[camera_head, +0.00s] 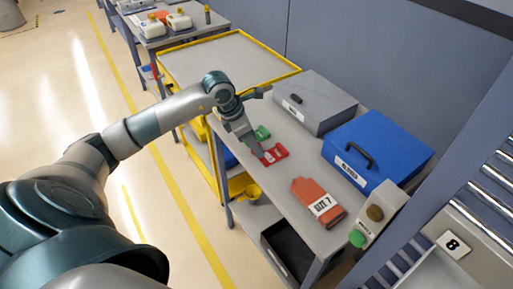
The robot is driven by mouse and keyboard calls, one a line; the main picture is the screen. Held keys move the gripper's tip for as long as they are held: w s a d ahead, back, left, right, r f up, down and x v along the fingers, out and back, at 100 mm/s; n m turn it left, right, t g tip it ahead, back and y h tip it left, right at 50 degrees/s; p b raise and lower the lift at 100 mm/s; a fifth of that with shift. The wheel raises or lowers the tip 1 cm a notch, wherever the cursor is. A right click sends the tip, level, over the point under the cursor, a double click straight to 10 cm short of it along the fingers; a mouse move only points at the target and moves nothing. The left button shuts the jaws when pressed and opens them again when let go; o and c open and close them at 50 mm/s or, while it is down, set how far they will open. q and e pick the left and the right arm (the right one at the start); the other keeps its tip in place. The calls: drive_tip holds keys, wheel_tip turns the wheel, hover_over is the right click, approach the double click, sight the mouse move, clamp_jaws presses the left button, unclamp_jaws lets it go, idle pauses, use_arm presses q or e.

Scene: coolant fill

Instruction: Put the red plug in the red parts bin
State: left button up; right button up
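A small red tray-like object with white marks, which looks like the red parts bin (275,154), sits on the grey bench top near its left edge. A similar green bin (262,132) is just behind it. My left gripper (259,154) reaches down at the left end of the red bin, partly overlapping it in view. Its fingertips are too small to tell whether they are open, shut or touching anything. I cannot make out a separate red plug; it may be hidden by the gripper or inside the bin. My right gripper is not in view.
A grey case (316,102) and a blue case (377,151) stand along the back of the bench. A yellow-edged cart (228,58) stands beyond.

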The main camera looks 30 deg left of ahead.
use_arm(q)
drive_tip(key=shift+c, duration=0.3)
clamp_jaws()
drive_tip(key=shift+r, duration=0.15)
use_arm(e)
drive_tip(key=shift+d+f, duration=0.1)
use_arm(q)
drive_tip(key=shift+r+b, duration=0.45)
drive_tip(key=shift+r, duration=0.05)
drive_tip(key=r+b, duration=0.1)
drive_tip(key=d+r, duration=0.1)
drive_tip(key=r, duration=0.1)
drive_tip(key=shift+s+b, duration=0.15)
drive_tip(key=shift+b, duration=0.25)
drive_tip(key=s+d+r+b, duration=0.3)
drive_tip(key=s+d+r, duration=0.2)
drive_tip(key=d, duration=0.4)
drive_tip(key=shift+d+r, duration=0.25)
drive_tip(key=shift+r, duration=0.6)
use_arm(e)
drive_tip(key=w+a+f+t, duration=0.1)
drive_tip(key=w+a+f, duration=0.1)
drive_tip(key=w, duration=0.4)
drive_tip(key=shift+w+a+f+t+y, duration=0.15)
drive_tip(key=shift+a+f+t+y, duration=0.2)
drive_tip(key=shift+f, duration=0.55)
use_arm(q)
drive_tip(key=shift+w, duration=0.1)
